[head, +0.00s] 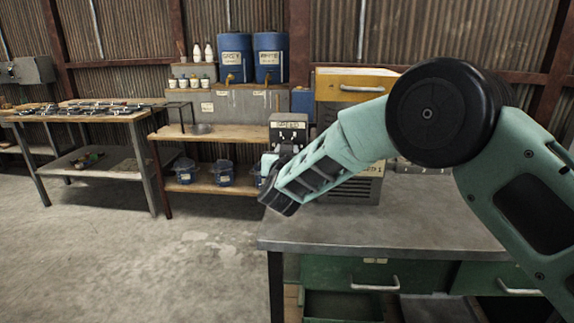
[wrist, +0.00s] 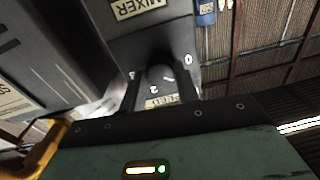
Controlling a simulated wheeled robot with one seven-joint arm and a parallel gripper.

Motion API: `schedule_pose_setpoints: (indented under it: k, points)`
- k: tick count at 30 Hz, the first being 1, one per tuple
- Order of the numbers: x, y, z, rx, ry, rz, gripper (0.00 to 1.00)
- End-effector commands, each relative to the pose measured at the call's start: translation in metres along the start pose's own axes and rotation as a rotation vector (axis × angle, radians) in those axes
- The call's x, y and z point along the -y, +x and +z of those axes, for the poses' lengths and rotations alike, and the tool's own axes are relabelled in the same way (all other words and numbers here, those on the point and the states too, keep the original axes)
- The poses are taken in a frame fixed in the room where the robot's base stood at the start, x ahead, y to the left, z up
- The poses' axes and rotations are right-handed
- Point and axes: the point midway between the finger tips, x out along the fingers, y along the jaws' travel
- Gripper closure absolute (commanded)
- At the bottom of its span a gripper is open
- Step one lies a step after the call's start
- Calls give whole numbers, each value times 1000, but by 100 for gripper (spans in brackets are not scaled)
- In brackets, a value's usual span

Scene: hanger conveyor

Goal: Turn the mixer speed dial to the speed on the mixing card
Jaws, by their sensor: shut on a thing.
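The mixer (head: 289,133) is a grey machine at the left end of the grey workbench. In the wrist view its "MIXER" label (wrist: 139,7) is at the top. The speed dial (wrist: 160,74) is a dark knob in the middle of that view, with 0, 1, 2 and part of a 3 around it and a "SPEED" label below. My gripper (head: 268,163) is at the mixer's front, shut on the dial. The dial's pointer cannot be read clearly. I cannot make out a mixing card.
The grey workbench (head: 340,235) has green drawers below. A yellow-fronted cabinet (head: 352,88) stands behind my arm. A wooden shelf (head: 215,133) holds blue barrels (head: 270,58) above and dark blue buckets (head: 222,174) below. The concrete floor at left is clear.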

Motion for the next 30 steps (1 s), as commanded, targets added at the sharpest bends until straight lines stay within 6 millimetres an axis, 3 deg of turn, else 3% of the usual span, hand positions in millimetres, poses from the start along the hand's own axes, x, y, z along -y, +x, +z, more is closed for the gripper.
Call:
schedule_pose_setpoints:
  k: [15,30]
  points:
    - [0,0,3,-17,340,12,91]
    - [1,0,1,-20,405,14,91]
